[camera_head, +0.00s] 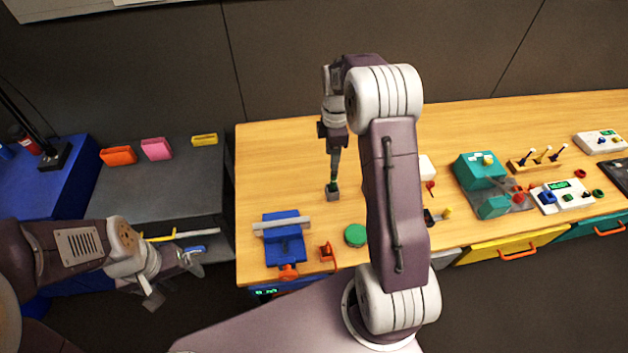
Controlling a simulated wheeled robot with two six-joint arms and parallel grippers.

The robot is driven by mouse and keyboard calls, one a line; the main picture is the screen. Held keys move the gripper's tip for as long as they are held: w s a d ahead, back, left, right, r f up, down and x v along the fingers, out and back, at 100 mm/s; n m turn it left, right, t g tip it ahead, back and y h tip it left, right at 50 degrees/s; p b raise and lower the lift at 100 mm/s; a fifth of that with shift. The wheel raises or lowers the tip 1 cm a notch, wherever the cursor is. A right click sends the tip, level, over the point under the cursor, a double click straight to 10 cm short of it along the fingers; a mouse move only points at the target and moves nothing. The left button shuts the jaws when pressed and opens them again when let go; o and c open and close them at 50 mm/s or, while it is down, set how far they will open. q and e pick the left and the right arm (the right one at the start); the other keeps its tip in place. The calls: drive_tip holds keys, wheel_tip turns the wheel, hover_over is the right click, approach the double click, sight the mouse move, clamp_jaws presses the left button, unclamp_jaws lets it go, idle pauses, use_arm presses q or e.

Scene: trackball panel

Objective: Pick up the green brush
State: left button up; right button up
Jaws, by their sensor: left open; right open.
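A thin upright piece with dark green on it, which looks like the green brush (335,178), stands at a small grey block (333,195) on the wooden table (265,165). My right gripper (335,150) points down from above and is over the upper part of this piece. Its jaws are open, but the fingers are too small to tell whether they are around it or just above it. My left gripper (176,281) is open and empty at the lower left, off the table's front-left corner and far from the brush.
A blue vise-like fixture (283,240) with a grey bar, a red part (328,253) and a green round piece (355,235) are at the front. My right arm hides the table's middle. Teal blocks (480,170) and control boxes (562,195) are at right. Free wood lies left of the brush.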

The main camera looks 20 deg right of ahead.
sight(334, 175)
drive_tip(key=f, duration=0.2)
drive_tip(key=d+f, duration=0.1)
drive_tip(key=shift+s+f, duration=0.2)
drive_tip(key=shift+s, duration=0.05)
drive_tip(key=shift+w+a+f, duration=0.15)
drive_tip(key=shift+a, duration=0.1)
drive_tip(key=shift+f, duration=0.2)
drive_tip(key=f, duration=0.1)
drive_tip(key=f+p, duration=0.1)
drive_tip(key=s+f, duration=0.1)
drive_tip(key=f, duration=0.1)
drive_tip(key=shift+d+f, duration=0.1)
drive_tip(key=shift+d, duration=0.2)
drive_tip(key=shift+w+f, duration=0.15)
drive_tip(key=shift+f, duration=0.15)
drive_tip(key=shift+w+a, duration=0.1)
drive_tip(key=shift+a, duration=0.1)
use_arm(q)
drive_tip(key=shift+s+d+r, duration=0.15)
drive_tip(key=shift+d+r, duration=0.3)
drive_tip(key=shift+r, duration=0.4)
use_arm(e)
clamp_jaws()
